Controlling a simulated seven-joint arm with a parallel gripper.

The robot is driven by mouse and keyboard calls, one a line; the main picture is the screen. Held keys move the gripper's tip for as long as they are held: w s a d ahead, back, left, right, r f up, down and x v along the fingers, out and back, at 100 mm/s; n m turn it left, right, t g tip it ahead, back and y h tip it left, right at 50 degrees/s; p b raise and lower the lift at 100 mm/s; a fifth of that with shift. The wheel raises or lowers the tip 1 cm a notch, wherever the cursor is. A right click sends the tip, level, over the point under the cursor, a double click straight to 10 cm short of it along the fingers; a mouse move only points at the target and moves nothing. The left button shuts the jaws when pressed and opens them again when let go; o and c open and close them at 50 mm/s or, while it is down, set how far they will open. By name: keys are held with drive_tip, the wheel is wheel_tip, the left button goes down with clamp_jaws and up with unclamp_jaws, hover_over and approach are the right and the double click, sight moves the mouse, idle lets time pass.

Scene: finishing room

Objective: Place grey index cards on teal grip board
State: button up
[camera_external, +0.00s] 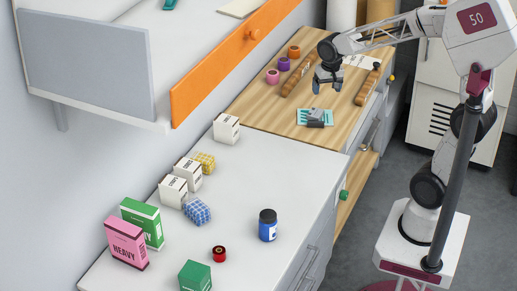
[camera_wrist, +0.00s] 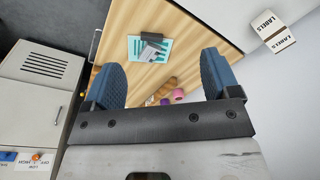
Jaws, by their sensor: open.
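The teal grip board (camera_external: 302,117) lies flat on the wooden worktop, and it also shows in the wrist view (camera_wrist: 134,47). A small grey stack that looks like the index cards (camera_external: 316,118) rests on the board, towards its right side in the external view. The stack also shows on the board in the wrist view (camera_wrist: 152,46). My gripper (camera_external: 327,87) is above the wooden top, apart from the board and cards. In the wrist view its two blue fingers (camera_wrist: 161,75) are wide apart with nothing between them.
White label boxes (camera_external: 226,127), a blue jar (camera_external: 268,225) and other boxes stand on the white counter. An orange-edged shelf (camera_external: 230,60) overhangs at left.

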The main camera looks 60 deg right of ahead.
drive_tip(key=s+a+r+n, duration=0.2)
drive_tip(key=s+a+n, duration=0.2)
drive_tip(key=s, duration=0.5)
drive_tip(key=s+a+r+n+t, duration=0.1)
drive_tip(key=s+a+n, duration=0.4)
drive_tip(key=s+a, duration=0.4)
drive_tip(key=shift+s+a+r, duration=0.15)
drive_tip(key=shift+s+r, duration=0.25)
drive_tip(key=shift+s, duration=0.2)
